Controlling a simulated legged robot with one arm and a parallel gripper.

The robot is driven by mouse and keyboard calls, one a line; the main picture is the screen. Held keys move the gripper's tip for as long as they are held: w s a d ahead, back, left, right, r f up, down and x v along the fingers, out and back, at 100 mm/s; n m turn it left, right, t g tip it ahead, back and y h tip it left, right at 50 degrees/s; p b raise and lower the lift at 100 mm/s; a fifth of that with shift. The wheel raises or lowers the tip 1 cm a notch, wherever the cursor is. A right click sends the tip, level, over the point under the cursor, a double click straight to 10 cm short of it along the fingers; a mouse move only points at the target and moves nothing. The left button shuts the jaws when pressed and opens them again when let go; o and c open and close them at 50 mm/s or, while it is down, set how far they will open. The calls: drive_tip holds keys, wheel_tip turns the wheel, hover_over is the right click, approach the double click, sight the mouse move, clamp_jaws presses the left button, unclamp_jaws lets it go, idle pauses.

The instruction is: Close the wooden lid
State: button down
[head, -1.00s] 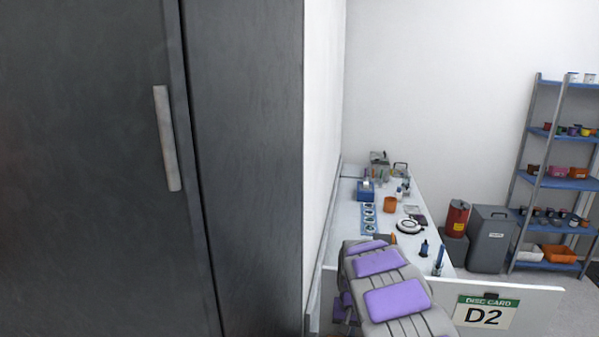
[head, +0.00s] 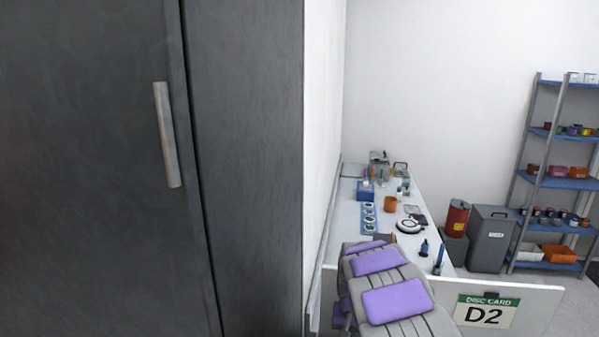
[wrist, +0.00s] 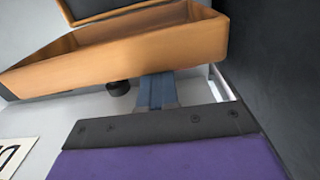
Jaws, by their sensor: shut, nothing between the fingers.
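A wooden box (wrist: 150,48) spans the upper part of the wrist view, tilted in the picture. Its wooden lid (wrist: 135,10), with a dark inner face, shows above it at the top edge, standing open and cut off by the frame. My gripper (wrist: 156,82) shows as blue-grey fingers, shut and empty, just below the box's near wall in the picture. I cannot tell whether the fingertips touch the box. In the head view my purple-padded arm hides most of the gripper area, and the box cannot be made out clearly there.
A white bench (head: 345,215) with an orange cup (head: 390,203) and small tools runs along the wall. A dark cabinet (head: 90,170) fills the left. A D2 card panel (head: 535,310) stands in front. A grey bin (head: 490,240) and shelves (head: 558,183) stand right.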

drive_tip(key=shift+s, duration=0.15)
wheel_tip(320, 180, up, 10)
drive_tip(key=w+p, duration=0.2)
drive_tip(key=p, duration=0.2)
drive_tip(key=shift+d, duration=0.15)
idle(0.7)
idle(0.8)
drive_tip(key=s+d+r+b, duration=0.1)
drive_tip(key=s+r+b, duration=0.15)
drive_tip(key=s, duration=0.75)
drive_tip(key=s+d+r+b, duration=0.1)
drive_tip(key=s+r+b, duration=0.15)
drive_tip(key=s, duration=0.85)
drive_tip(key=s+f+n+g+b, duration=0.1)
drive_tip(key=s+f, duration=0.1)
drive_tip(key=s, duration=0.9)
drive_tip(key=s+a+f+n+b, duration=0.1)
drive_tip(key=s+f+b, duration=0.1)
drive_tip(key=s, duration=1)
drive_tip(key=shift+a+g, duration=0.25)
drive_tip(key=shift+g, duration=0.15)
